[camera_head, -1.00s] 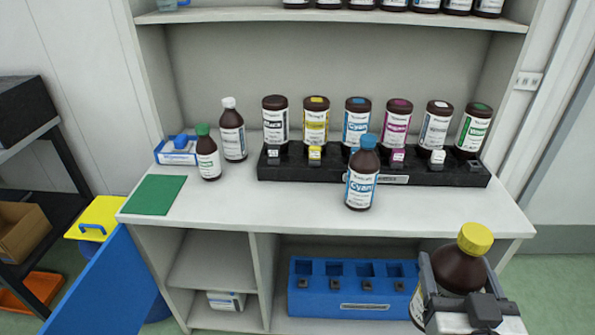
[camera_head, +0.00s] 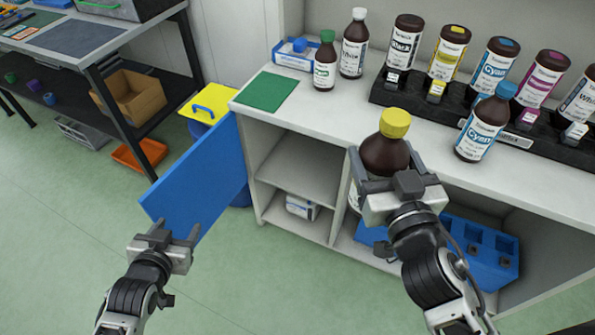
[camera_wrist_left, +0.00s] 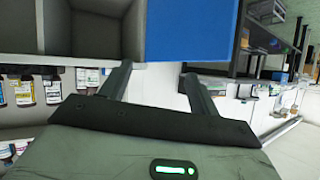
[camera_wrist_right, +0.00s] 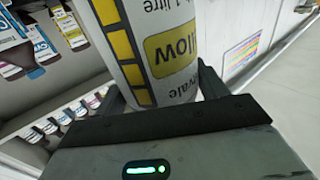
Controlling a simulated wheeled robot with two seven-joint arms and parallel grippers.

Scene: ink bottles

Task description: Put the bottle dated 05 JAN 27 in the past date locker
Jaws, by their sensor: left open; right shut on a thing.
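My right gripper (camera_head: 384,160) is shut on a brown bottle with a yellow cap (camera_head: 394,124), held upright in front of the cabinet's worktop edge. In the right wrist view its white label (camera_wrist_right: 165,50) reads "Yellow" and "1 litre"; no date is legible. The cabinet's left lower compartment (camera_head: 300,165) stands open, with a blue door (camera_head: 200,180) swung out to its left. I cannot tell whether any sign marks it as the past date locker. My left gripper (camera_head: 174,238) is open and empty, just in front of the blue door's lower edge.
The worktop holds a green mat (camera_head: 268,91), a green-capped bottle (camera_head: 325,62), a white-capped bottle (camera_head: 354,45), a blue-capped Cyan bottle (camera_head: 483,125) and a black rack (camera_head: 400,97) of bottles. A small box (camera_head: 302,207) sits on the compartment's lower level. A yellow-lidded bin (camera_head: 209,107) stands behind the door.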

